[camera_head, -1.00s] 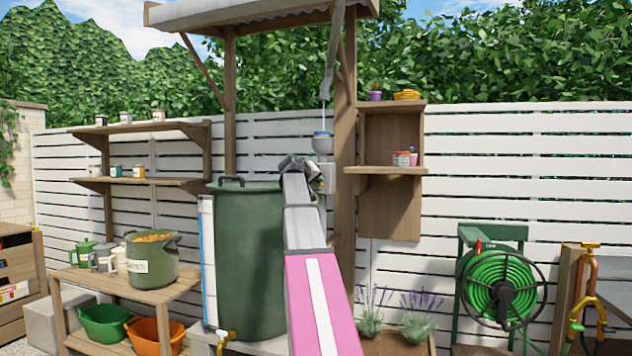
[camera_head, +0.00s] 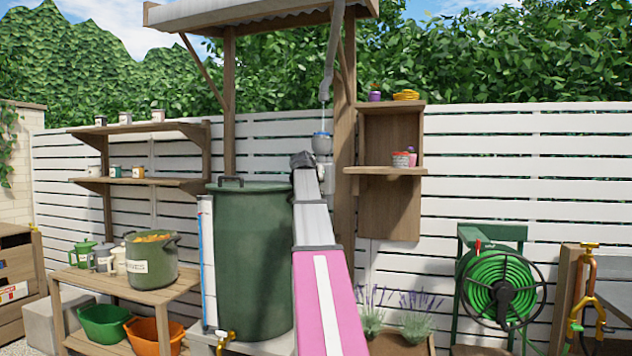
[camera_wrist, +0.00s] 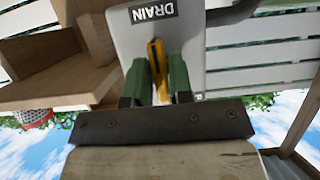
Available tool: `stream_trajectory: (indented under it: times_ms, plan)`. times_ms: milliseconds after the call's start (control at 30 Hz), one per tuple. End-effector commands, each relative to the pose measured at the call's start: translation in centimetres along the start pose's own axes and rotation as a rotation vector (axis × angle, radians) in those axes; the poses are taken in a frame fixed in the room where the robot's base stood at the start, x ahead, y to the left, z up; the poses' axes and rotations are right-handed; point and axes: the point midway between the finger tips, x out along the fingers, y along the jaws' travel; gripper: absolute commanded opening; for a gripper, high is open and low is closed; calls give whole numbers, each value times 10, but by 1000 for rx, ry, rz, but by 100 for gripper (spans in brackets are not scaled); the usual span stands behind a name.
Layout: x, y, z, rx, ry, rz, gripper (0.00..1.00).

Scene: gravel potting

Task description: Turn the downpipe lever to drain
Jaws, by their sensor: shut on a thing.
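In the wrist view, the yellow downpipe lever (camera_wrist: 155,52) stands between the two green fingers of my gripper (camera_wrist: 158,72), which is shut on it. The lever is on a pale grey box (camera_wrist: 190,35), and its visible end lies just below the DRAIN label (camera_wrist: 153,10), which appears upside down. In the head view, the downpipe (camera_head: 331,60) comes down to a blue-topped grey fitting (camera_head: 322,143) beside the wooden post. My arm hides the lever and the fingers there.
The green water barrel (camera_head: 248,260) stands just left of my arm. The wooden post (camera_head: 345,180) and a small shelf (camera_head: 385,171) with pots are close on the right. A bench with a pot (camera_head: 151,262) is further left, and a hose reel (camera_head: 500,285) further right.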

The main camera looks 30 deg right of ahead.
Motion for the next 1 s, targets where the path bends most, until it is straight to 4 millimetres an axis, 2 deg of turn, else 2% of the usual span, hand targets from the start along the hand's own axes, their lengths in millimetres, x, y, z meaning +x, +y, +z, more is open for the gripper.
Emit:
stream_trajectory:
  times_ms: [500, 533, 567, 600, 867, 1000]
  plan:
    - [0, 0, 0, 20, 0, -8, 0]
    - [0, 0, 0, 19, 0, -8, 24]
    - [0, 0, 0, 19, 0, -8, 34]
    - [0, 0, 0, 19, 0, -8, 39]
    - [0, 0, 0, 18, 0, -8, 39]
    - [-10, 0, 1, 18, 1, -8, 39]
